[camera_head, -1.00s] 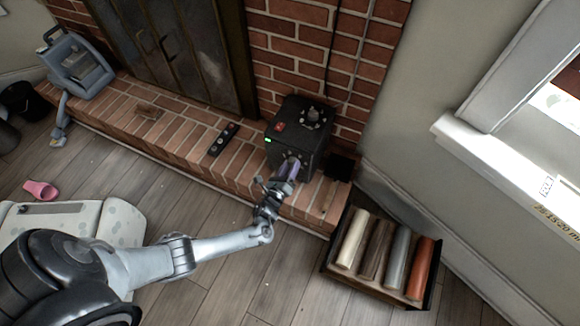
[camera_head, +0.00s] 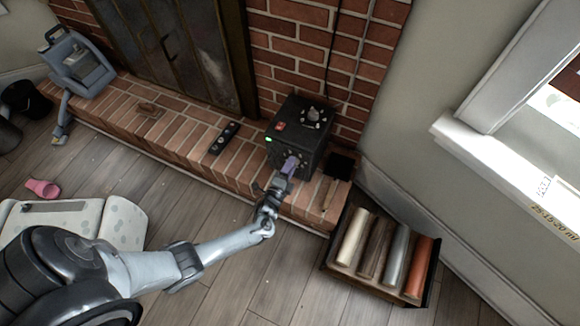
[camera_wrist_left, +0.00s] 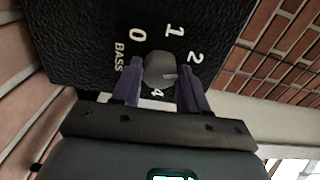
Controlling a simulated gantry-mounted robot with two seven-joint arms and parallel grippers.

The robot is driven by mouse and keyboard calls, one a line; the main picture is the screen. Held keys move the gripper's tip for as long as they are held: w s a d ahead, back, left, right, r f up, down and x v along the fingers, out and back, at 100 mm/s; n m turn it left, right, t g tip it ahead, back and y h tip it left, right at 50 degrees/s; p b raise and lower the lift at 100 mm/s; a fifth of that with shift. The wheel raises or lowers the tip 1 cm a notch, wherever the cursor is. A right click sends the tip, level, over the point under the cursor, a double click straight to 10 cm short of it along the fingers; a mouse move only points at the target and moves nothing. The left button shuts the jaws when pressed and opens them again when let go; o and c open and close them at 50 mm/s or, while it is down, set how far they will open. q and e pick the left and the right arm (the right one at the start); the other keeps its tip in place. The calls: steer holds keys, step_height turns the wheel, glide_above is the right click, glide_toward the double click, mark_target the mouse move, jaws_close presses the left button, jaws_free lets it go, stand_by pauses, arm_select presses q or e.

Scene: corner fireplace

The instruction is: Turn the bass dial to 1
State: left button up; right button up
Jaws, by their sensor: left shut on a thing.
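The black box (camera_head: 297,138) stands on the brick hearth, with a green light on its front. In the left wrist view its front panel (camera_wrist_left: 80,40) has the word BASS and the numbers 0, 1, 2 and 4 around a round grey bass dial (camera_wrist_left: 158,68). The light mark on the dial points right, below the 2, toward the right finger. My left gripper (camera_head: 286,166) reaches the front of the box from below. In the left wrist view its purple fingers (camera_wrist_left: 160,84) are on either side of the dial, shut on it. My right gripper is out of view.
A black remote (camera_head: 224,138) lies on the hearth (camera_head: 180,128) left of the box. A crate of coloured rolls (camera_head: 330,268) stands on the floor at right. A grey-blue carrier (camera_head: 80,62) is at the far left. The wooden floor around my forearm is mostly clear.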

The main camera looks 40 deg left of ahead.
arm_select(q)
steer(key=n, duration=1.2)
steer(key=shift+d+n, duration=0.1)
steer(key=shift+n, duration=0.2)
stand_by(0.4)
steer(key=o, duration=1.1)
steer(key=shift+f, duration=0.1)
steer(key=shift+c, duration=0.2)
